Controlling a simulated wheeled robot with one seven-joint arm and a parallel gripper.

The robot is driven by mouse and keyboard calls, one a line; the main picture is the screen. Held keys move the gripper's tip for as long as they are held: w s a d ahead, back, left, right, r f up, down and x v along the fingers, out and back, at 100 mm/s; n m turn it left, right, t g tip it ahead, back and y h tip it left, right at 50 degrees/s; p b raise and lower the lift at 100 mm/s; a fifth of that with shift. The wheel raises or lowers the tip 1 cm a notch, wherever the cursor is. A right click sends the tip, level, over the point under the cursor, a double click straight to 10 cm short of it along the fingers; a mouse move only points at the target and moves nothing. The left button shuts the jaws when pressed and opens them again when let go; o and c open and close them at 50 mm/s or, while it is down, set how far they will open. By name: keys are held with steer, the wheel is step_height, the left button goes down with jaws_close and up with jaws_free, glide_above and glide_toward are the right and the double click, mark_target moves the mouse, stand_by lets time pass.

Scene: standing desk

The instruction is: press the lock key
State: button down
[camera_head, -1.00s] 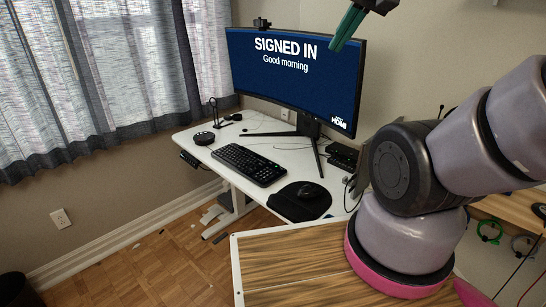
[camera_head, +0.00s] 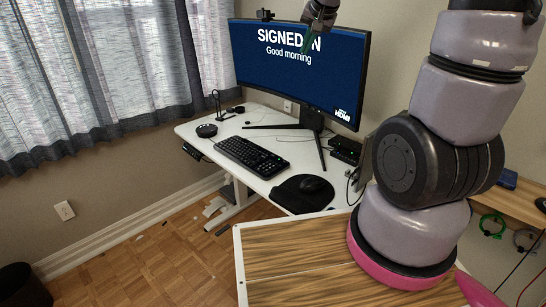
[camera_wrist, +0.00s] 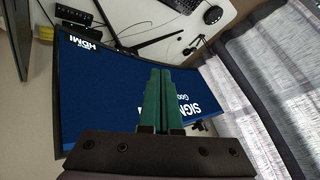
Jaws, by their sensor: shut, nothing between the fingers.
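The black keyboard (camera_head: 252,157) lies on the white desk in front of the monitor. Its individual keys are too small to tell apart, so I cannot pick out the lock key. My gripper (camera_head: 307,46) is high up, in front of the monitor (camera_head: 290,82) in the head view, well above the keyboard and apart from it. Its green fingers are shut and empty, side by side in the wrist view (camera_wrist: 161,72). A strip of the keyboard (camera_wrist: 178,5) shows at the top edge there. The monitor reads "SIGNED IN, Good morning".
A black mouse (camera_head: 311,184) rests on a dark mouse pad (camera_head: 290,200) right of the keyboard. A round black puck (camera_head: 207,131) lies left of it. The monitor's stand legs spread behind the keyboard. A wood-topped surface (camera_head: 290,258) is in the foreground.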

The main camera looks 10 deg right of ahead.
steer(key=w+r+x, duration=0.1)
steer(key=x, duration=1)
steer(key=m+t, duration=0.1)
glide_above(273, 156)
step_height(273, 156, down, 28)
steer(key=shift+s+f+m+y, duration=0.3)
steer(key=shift+s+f, duration=0.05)
steer(key=shift+f, duration=0.15)
steer(key=shift+f, duration=4.25)
steer(key=shift+f, duration=0.1)
steer(key=shift+f, duration=0.3)
